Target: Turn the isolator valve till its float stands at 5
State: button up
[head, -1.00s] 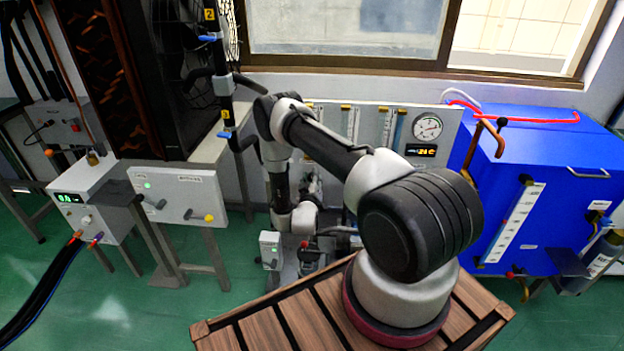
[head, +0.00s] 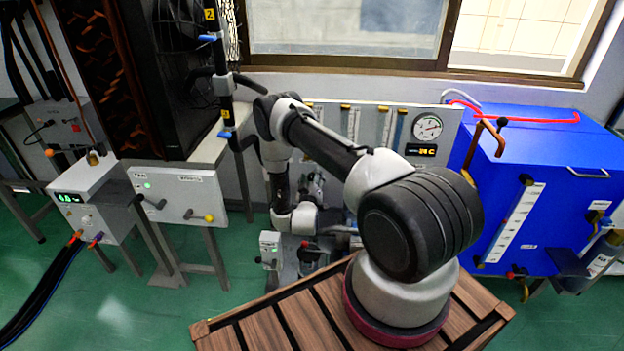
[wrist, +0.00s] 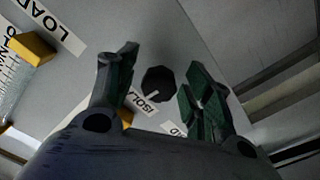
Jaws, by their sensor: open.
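In the wrist view a dark faceted knob (wrist: 158,84) with a white pointer line stands on a pale panel. The partly hidden label (wrist: 145,103) beside it begins "ISOL", so this looks like the isolator valve. My gripper (wrist: 160,75) is open, with one finger on each side of the knob and visible gaps between. I cannot tell how far the fingers reach past it. A scaled tube (wrist: 10,78) with a yellow end block (wrist: 32,47) shows at the left edge; its float cannot be read. In the head view my arm hides the gripper and knob.
In the head view the flowmeter panel (head: 398,117) carries several upright tubes, a round gauge (head: 427,126) and a small display (head: 421,150). A blue tank (head: 545,165) stands right of it. A grey box with a yellow-knobbed lever (head: 180,198) stands left. A black pipe with blue handles (head: 222,85) rises beside my arm.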

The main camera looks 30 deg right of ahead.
jog(key=v, duration=1.2)
jog(key=shift+w, duration=0.1)
